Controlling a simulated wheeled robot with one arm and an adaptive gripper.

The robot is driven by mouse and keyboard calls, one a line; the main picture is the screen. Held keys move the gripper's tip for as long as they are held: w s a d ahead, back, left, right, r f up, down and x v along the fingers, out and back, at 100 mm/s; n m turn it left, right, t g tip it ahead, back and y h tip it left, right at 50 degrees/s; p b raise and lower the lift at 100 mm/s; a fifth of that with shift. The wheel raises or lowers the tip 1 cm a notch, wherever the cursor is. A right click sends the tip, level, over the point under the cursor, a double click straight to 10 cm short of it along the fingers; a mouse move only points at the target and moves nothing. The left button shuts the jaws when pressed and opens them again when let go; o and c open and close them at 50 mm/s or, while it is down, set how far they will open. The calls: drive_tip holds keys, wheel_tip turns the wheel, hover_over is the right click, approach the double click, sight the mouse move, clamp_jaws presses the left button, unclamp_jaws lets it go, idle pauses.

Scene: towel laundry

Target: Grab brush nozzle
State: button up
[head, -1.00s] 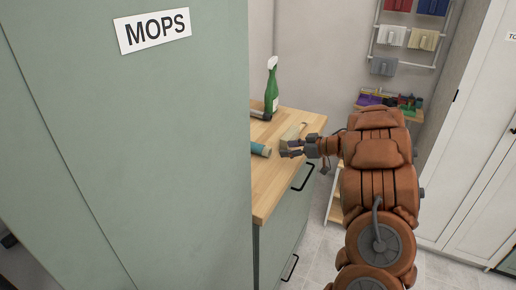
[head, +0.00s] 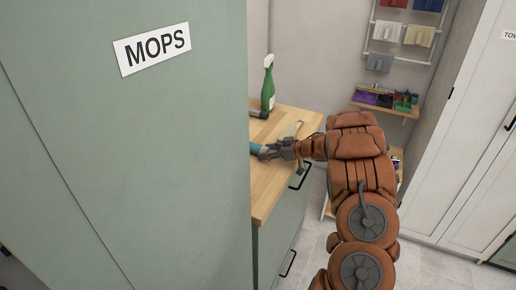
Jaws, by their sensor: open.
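On the wooden countertop (head: 268,188) lie a teal cylindrical piece (head: 256,149), a pale beige piece (head: 291,131) and a dark cylindrical piece (head: 259,114). I cannot tell for sure which of them is the brush nozzle. My gripper (head: 268,152) is open, low over the countertop, with its fingers right at the teal piece's right end. Whether the fingers touch it is too small to tell. The beige piece lies just behind my gripper. The left ends of the teal and dark pieces are hidden by the green cabinet.
The tall green cabinet (head: 130,160) marked MOPS blocks the left. A green spray bottle (head: 268,88) stands at the back of the countertop. Drawer handles stick out below. A shelf (head: 400,110) with coloured bins, a towel rack (head: 400,45) and white cabinets (head: 470,150) are beyond.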

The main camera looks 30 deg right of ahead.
drive_tip(key=c, duration=0.9)
